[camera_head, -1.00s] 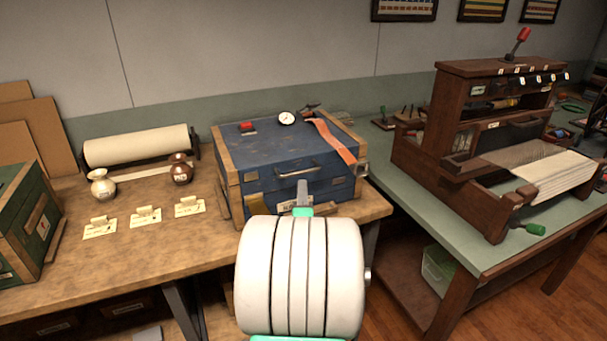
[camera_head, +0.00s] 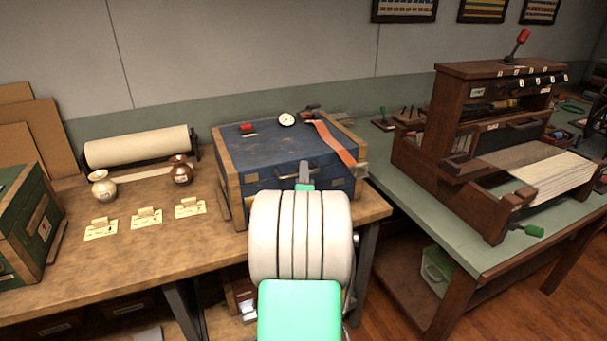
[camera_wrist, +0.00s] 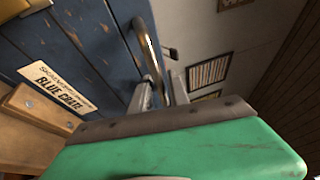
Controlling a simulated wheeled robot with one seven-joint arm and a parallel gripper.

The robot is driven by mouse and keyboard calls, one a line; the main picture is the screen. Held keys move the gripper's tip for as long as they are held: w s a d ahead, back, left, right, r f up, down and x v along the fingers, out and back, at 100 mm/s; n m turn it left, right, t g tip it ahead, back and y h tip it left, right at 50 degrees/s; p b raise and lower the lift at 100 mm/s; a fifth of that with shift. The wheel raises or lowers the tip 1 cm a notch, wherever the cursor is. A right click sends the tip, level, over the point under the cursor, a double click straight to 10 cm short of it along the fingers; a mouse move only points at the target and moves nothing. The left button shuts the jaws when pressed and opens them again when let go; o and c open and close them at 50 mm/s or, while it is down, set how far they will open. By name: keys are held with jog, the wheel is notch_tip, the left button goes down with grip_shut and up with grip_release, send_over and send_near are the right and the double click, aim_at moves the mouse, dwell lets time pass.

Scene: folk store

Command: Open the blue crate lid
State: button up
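The blue crate (camera_head: 232,176) stands on the wooden bench, with wooden corner trim and its lid (camera_head: 262,148) closed. A metal handle (camera_head: 284,177) is on its front; it shows large in the wrist view (camera_wrist: 147,40), beside a label reading "BLUE CRATE" (camera_wrist: 58,86). My gripper (camera_head: 304,165) is at the crate's front, by the handle. In the wrist view the two fingers of my gripper (camera_wrist: 163,88) stand apart, with the handle bar passing between them. Whether either finger touches the bar is unclear. My arm hides the lower front of the crate.
A red-handled tool (camera_head: 247,128), a round dial (camera_head: 286,120) and an orange strap (camera_head: 335,143) lie on the lid. Two small jugs, a paper roll (camera_head: 138,147) and a green crate (camera_head: 22,215) are to the left. A loom (camera_head: 490,130) stands on the right table.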

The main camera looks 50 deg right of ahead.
grip_shut()
dwell(1.1)
